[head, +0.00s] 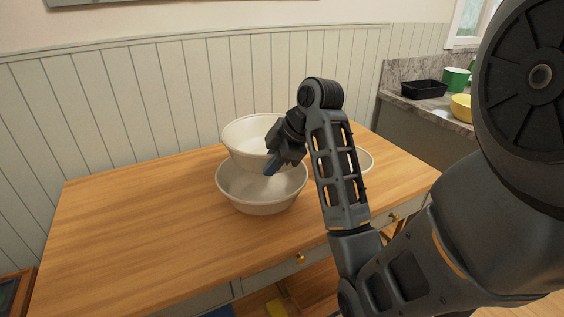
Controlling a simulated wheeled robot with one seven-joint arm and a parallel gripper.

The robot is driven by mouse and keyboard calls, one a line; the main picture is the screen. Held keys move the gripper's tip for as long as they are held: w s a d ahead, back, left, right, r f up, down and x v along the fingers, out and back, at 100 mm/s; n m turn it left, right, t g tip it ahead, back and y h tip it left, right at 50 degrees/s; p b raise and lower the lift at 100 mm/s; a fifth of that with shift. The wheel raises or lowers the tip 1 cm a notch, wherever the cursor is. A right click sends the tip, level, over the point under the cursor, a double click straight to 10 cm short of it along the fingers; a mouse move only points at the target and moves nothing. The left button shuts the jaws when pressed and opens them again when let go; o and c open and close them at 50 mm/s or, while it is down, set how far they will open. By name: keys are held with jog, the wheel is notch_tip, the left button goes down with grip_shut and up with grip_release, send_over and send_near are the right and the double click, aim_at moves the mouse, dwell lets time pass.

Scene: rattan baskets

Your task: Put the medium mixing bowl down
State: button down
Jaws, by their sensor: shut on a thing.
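A pale, off-white mixing bowl (240,137) shows at the middle of the head view, overlapping the far rim of a second pale bowl (262,207). I take the upper one to be the medium mixing bowl. My gripper (272,167) is at its right side, fingers pointing down and left, and is shut on it. The contact is partly hidden by the fingers. The second bowl stands upright on the wooden table (130,215). I cannot tell whether the held bowl touches it or is just above or behind it.
The rim of another pale dish (367,161) shows on the table behind my arm, mostly hidden. The table's left half is clear. A panelled wall (150,100) runs behind. A counter at right holds a black tray (424,90), a green cup (456,80) and a yellow bowl (461,108).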

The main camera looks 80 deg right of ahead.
jog(key=shift+w+a+f, duration=0.25)
jog(key=shift+w, duration=0.2)
jog(key=shift+w+a+f, duration=0.25)
jog(key=shift+w, duration=0.2)
jog(key=shift+f, duration=1.95)
jog(key=shift+f+b, duration=0.3)
jog(key=shift+f, duration=0.35)
jog(key=c, duration=1.7)
grip_release()
jog(key=shift+f, duration=0.1)
jog(key=o, duration=0.5)
